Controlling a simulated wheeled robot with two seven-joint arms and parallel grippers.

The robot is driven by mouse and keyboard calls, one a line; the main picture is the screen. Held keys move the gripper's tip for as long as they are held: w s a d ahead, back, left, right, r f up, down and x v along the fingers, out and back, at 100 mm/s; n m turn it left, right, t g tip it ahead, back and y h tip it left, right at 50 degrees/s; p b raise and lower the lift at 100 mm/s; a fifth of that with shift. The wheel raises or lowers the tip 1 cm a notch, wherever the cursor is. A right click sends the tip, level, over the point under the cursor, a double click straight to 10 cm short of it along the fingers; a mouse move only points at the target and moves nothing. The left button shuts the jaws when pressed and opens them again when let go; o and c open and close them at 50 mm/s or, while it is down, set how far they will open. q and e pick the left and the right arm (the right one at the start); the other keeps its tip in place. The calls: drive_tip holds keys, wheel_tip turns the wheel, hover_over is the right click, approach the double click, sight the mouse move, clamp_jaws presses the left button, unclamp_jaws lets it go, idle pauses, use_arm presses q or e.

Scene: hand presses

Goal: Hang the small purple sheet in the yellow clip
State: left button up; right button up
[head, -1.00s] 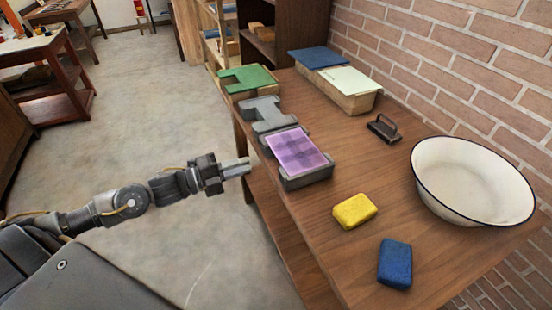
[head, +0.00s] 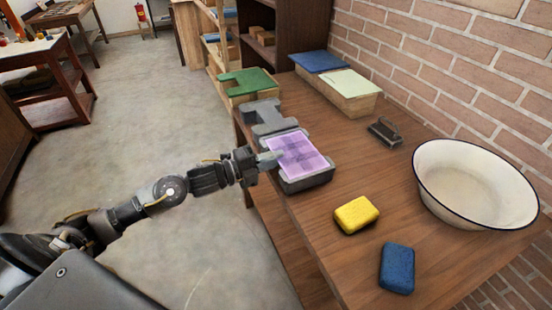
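The small purple sheet (head: 302,152) has a faint checked pattern and lies flat on a grey block-like stand (head: 308,181) near the table's left edge. My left gripper (head: 275,156) reaches in from the left, with its fingertips at the sheet's left edge. The fingers look close together; I cannot tell whether they grip the edge or only touch or overlap it. My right gripper is out of view. No yellow clip can be made out in the head view.
A yellow sponge (head: 356,215), a blue sponge (head: 397,268) and a white basin (head: 474,184) are on the wooden table (head: 335,262). A grey holder (head: 266,117), a green-topped box (head: 247,83), boxes with a blue sheet (head: 318,61) and a pale sheet (head: 348,83), and a dark handled tool (head: 385,131) stand farther back.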

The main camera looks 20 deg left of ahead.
use_arm(q)
drive_tip(key=shift+w+d, duration=0.15)
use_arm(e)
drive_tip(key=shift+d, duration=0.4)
use_arm(q)
drive_tip(key=shift+c, duration=0.3)
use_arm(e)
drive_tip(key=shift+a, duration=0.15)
use_arm(q)
clamp_jaws()
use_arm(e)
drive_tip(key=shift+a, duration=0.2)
